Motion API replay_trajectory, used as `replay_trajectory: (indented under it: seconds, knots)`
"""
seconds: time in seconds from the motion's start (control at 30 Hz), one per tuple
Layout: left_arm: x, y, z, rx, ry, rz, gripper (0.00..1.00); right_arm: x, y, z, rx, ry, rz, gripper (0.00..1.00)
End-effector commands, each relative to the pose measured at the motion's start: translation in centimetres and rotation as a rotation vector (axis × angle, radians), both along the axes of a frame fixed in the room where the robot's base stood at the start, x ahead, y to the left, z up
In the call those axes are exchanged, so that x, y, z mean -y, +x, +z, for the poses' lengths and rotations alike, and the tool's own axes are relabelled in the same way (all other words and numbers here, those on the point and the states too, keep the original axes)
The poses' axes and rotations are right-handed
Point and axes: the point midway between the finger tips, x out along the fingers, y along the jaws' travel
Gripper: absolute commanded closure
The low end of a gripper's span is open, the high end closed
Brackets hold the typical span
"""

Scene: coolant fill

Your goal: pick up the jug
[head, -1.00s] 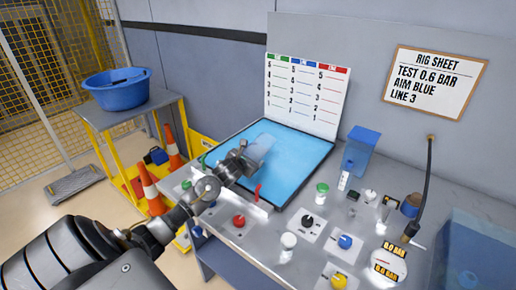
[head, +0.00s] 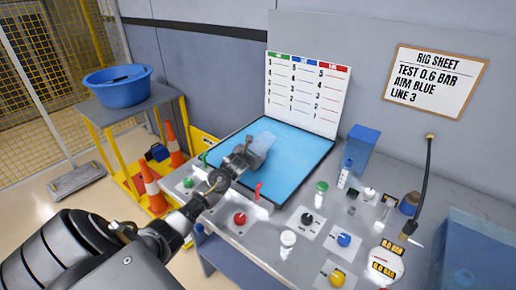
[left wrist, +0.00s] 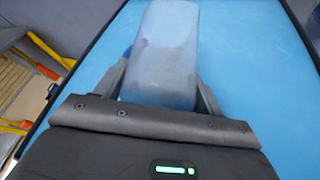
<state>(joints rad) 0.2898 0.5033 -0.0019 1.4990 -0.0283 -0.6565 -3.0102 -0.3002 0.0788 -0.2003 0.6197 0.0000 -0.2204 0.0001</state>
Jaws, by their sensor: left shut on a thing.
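The jug (head: 264,143) is a pale, translucent blue-grey container over the blue mat in the head view. In the left wrist view the jug (left wrist: 165,55) sits between the two fingers and fills the space between them. My left gripper (head: 247,155) is shut on the jug; its fingers also show in the left wrist view (left wrist: 160,88). I cannot tell whether the jug touches the mat or is slightly above it. My right gripper is not in view.
The blue mat (head: 298,165) lies in a dark-edged tray before a chart board (head: 306,95). Knobs, small bottles and a gauge (head: 387,264) crowd the bench to the right. A blue box (head: 358,152) stands behind them. A blue basin (head: 118,87) is on the yellow-framed table at left.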

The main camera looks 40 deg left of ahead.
Motion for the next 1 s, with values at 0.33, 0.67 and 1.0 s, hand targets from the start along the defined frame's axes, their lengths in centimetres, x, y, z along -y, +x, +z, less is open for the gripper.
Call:
replay_trajectory:
  seconds: [0.33, 0.67, 1.0]
  knots:
    - [-0.1, 0.0, 1.5, 0.003, 0.002, -0.001, 0.59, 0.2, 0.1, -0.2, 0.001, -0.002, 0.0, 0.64]
    - [3.4, -2.4, 8.0, 0.006, 0.006, -0.004, 0.59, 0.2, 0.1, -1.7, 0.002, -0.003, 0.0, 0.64]
    - [9.3, -6.7, 11.9, 0.003, 0.002, -0.003, 0.59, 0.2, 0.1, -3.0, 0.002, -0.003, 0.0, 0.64]
